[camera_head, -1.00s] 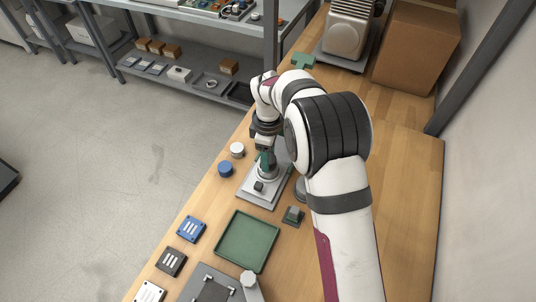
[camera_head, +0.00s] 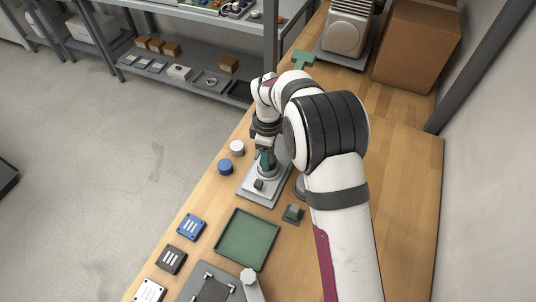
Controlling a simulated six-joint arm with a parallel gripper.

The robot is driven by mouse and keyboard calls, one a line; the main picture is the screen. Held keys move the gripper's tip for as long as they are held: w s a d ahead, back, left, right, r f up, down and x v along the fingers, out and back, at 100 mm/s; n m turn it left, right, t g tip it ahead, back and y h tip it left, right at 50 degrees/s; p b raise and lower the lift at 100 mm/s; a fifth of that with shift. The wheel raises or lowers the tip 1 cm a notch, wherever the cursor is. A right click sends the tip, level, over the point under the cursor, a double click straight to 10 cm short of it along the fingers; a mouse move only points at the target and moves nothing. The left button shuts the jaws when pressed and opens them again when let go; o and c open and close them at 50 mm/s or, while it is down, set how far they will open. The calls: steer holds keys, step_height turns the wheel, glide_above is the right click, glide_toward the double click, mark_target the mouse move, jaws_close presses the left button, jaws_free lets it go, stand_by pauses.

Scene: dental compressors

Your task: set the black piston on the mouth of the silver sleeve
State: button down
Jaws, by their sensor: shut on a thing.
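My gripper (camera_head: 265,157) points down with its green fingers over the grey fixture plate (camera_head: 249,193). The silver sleeve (camera_head: 269,173) stands upright on this plate, directly under and partly behind the fingers. My gripper is shut on what is likely the black piston, which the fingers and arm mostly hide. I see no black piston standing elsewhere on the bench. Whether the piston touches the sleeve's mouth cannot be told from this view.
A white-silver piston (camera_head: 237,147) and a blue piston (camera_head: 225,167) stand left of the plate. A small green-grey block (camera_head: 293,214) and an empty green tray (camera_head: 248,239) lie nearer. Blue (camera_head: 191,227), dark (camera_head: 171,259) and white slotted blocks line the left edge.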

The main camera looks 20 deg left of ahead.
stand_by(0.4)
jaws_free()
steer(key=shift+w+r, duration=0.1)
steer(key=shift+r, duration=3.4)
steer(key=shift+d, duration=0.1)
steer(key=s+d+r+m+y, duration=0.1)
steer(key=s+d+r+m, duration=0.4)
steer(key=d+m, duration=0.3)
steer(key=s+d+r+m, duration=0.5)
steer(key=d+r, duration=0.1)
steer(key=d, duration=0.5)
steer(key=s+d+f+m, duration=0.1)
steer(key=s+d+m, duration=0.2)
steer(key=s+m, duration=0.3)
steer(key=s+d+f+m, duration=0.1)
steer(key=s+d+m, duration=0.2)
steer(key=s+m, duration=0.3)
steer(key=s, duration=0.3)
steer(key=shift+s+d+y, duration=0.2)
steer(key=shift+d+y, duration=0.05)
steer(key=shift+y, duration=0.15)
